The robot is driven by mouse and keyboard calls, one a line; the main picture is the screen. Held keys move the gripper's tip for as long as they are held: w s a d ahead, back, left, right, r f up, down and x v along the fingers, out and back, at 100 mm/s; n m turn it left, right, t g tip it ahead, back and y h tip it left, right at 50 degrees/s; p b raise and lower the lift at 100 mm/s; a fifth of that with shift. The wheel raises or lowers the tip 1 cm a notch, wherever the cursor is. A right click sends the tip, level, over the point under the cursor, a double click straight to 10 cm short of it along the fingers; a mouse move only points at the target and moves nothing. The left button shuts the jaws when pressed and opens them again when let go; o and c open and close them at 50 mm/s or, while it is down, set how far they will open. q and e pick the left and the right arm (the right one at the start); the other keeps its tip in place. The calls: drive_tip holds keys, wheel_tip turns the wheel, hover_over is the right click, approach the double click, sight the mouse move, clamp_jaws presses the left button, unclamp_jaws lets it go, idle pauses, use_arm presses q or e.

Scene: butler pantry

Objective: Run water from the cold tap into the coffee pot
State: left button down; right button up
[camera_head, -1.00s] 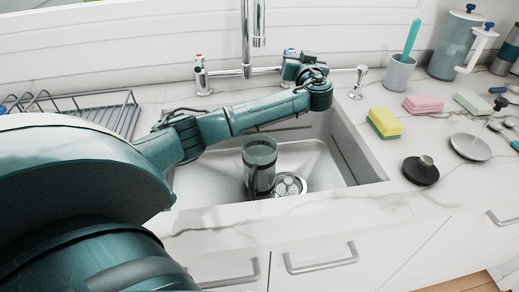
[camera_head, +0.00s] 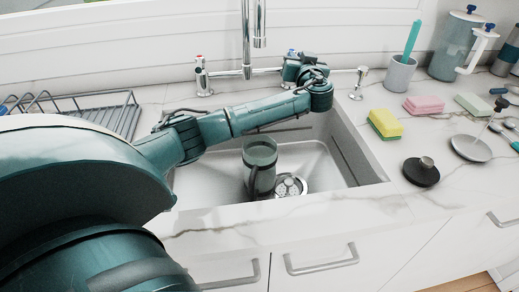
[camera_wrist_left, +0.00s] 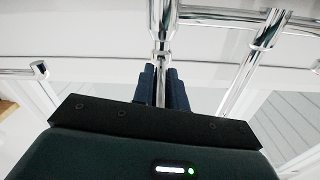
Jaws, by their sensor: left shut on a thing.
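The coffee pot (camera_head: 261,170), dark glass with an open top, stands upright in the sink basin (camera_head: 210,185), beside the round drain. The chrome spout (camera_head: 259,25) hangs above it in the picture; I see no stream of water. The cold tap (camera_head: 290,52), with a blue mark, is at the right end of the faucet's crossbar, mostly hidden by my left gripper (camera_head: 291,68). In the left wrist view my left gripper (camera_wrist_left: 162,88) has its dark fingers closed on either side of a chrome tap part (camera_wrist_left: 160,84). My right gripper is not in view.
The red-marked hot tap (camera_head: 200,68) stands left of the spout. A wire rack (camera_head: 85,110) is on the left counter. Yellow (camera_head: 385,124) and pink (camera_head: 424,104) sponges, a black sink plug (camera_head: 420,171) and a grey cup with a brush (camera_head: 400,74) are on the right.

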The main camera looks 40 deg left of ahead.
use_arm(q)
drive_tip(key=shift+w+d+f+n+g+y+b, duration=0.15)
drive_tip(key=shift+n+g+y+b, duration=0.3)
drive_tip(key=shift+b, duration=0.4)
drive_tip(key=shift+w+d+r+n+g+y+b, duration=0.15)
drive_tip(key=shift+n+g+y+b, duration=0.2)
drive_tip(key=shift+g+b, duration=0.35)
idle(1.2)
drive_tip(key=shift+b, duration=0.35)
drive_tip(key=shift+a, duration=0.1)
idle(4.8)
